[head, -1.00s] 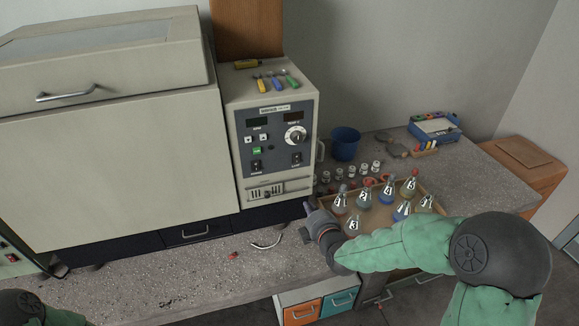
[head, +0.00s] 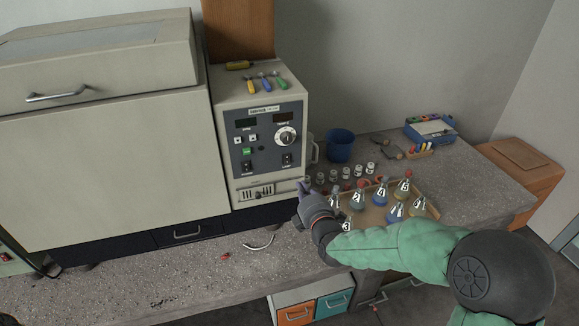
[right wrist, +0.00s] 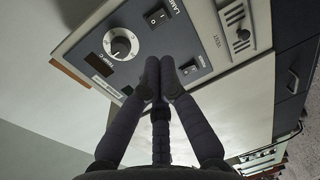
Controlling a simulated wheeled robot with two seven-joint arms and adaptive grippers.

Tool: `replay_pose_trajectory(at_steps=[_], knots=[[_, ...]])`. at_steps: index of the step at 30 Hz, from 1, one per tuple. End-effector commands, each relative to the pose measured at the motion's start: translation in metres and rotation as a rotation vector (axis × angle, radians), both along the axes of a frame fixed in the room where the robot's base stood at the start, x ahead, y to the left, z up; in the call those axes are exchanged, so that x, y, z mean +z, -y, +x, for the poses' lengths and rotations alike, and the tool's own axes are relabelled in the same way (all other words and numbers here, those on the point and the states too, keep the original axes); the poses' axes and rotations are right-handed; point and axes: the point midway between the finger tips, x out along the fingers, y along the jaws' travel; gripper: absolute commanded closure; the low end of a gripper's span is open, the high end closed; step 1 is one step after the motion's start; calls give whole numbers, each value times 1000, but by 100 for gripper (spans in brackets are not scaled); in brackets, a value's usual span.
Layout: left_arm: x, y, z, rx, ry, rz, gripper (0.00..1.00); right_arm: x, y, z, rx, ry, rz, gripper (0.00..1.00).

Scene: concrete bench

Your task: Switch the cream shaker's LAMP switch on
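The cream shaker (head: 219,198) stands at the left of the bench with a dark control panel on its right-hand unit. The LAMP switch (head: 287,161) is a black rocker below the dial, at the panel's lower right. It also shows at the top of the right wrist view (right wrist: 157,16), its label partly cut off. I cannot tell its position. A second rocker (right wrist: 190,67) sits beside it. My right gripper (head: 301,186) is in front of the unit's lower right side. In the right wrist view its fingertips (right wrist: 159,68) are together and empty.
A tray (head: 375,217) of numbered flasks lies right of my right gripper. Screwdrivers (head: 266,82) lie on top of the unit. A white curved handle-like piece (head: 259,243) lies on the bench.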

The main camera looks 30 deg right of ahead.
Motion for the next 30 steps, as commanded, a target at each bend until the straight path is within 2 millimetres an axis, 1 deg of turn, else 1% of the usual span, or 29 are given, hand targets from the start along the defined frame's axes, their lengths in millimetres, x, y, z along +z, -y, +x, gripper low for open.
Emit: replay_pose_trajectory(at_steps=[18,24,30], knots=[[-13,0,0,0,0,0,60,-14,22,95,1,0,0,100],[-17,0,0,0,0,0,60,-16,27,116,2,0,0,100],[-18,0,0,0,0,0,60,-16,29,124,2,0,1,100]])
